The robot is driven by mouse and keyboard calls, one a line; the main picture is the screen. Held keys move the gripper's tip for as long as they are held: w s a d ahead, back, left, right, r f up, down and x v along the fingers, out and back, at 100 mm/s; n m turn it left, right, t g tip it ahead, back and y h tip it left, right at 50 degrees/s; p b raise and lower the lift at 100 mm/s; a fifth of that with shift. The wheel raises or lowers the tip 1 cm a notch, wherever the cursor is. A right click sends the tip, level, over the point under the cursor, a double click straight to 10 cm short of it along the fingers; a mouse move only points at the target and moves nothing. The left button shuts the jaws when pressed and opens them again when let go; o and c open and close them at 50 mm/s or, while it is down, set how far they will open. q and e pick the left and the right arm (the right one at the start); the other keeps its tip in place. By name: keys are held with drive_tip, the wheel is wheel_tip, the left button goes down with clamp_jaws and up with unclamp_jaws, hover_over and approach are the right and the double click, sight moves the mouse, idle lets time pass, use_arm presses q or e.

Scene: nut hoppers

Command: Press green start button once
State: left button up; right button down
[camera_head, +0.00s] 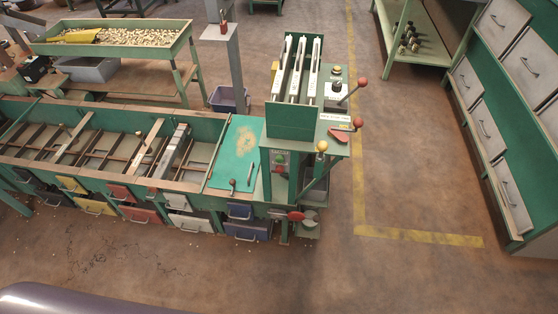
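A small green button (280,159) shows on the front of the green machine (291,122), on a panel below its upper box. A red spot, too small to make out clearly, sits just under it. Neither of my grippers is in view, so their distance from the button cannot be told.
A long green sorting bench with coloured drawers (144,215) joins the machine's left side. Red-knobbed levers (360,83) and a yellow knob (322,146) stick out from the machine. Drawer cabinets (497,110) stand at the right. The floor (330,265) in front is clear.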

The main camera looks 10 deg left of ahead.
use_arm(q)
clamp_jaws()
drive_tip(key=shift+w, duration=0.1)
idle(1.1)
